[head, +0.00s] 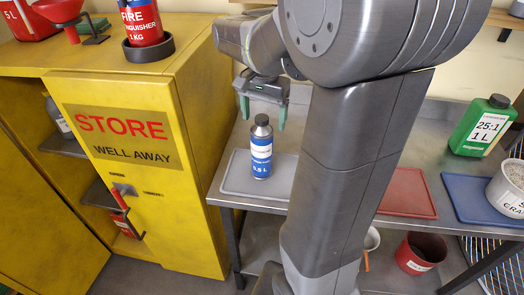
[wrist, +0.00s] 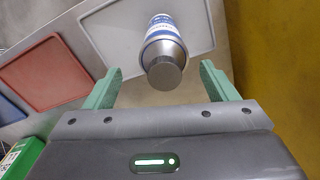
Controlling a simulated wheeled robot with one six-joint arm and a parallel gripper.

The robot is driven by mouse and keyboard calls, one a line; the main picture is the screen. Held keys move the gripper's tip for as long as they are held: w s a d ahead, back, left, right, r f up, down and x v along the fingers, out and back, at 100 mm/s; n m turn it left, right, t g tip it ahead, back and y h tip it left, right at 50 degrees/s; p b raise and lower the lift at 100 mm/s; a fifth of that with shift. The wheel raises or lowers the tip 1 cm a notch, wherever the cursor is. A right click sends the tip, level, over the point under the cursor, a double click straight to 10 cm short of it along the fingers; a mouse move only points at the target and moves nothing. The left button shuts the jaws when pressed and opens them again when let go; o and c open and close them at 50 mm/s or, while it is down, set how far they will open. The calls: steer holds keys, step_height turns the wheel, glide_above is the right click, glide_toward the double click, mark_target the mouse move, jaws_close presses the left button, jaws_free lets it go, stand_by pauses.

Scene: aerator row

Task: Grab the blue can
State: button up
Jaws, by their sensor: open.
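The blue can (head: 261,152) is a small cylinder with a blue and white label marked 0.5 L and a dark cap. It stands upright on a grey mat (head: 236,178) on the metal bench. In the wrist view the can (wrist: 163,42) shows cap first, beyond and between the two green fingers. My gripper (head: 263,118) is open and empty, with its fingers pointing down around the level of the can's cap. In the wrist view my gripper (wrist: 158,85) has a finger to each side of the can, and neither appears to touch it.
A yellow cabinet (head: 190,130) stands close left of the bench, with a fire extinguisher (head: 142,20) on top. A red mat (head: 408,193), a blue mat (head: 480,200), a green 1 L bottle (head: 482,127) and a white tub (head: 507,190) are to the right. Pots sit on the lower shelf.

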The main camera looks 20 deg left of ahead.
mark_target(262, 130)
steer(key=f, duration=0.5)
steer(key=shift+a+f, duration=0.1)
steer(key=shift+a, duration=0.1)
steer(key=shift+c, duration=0.2)
steer(key=c, duration=1.5)
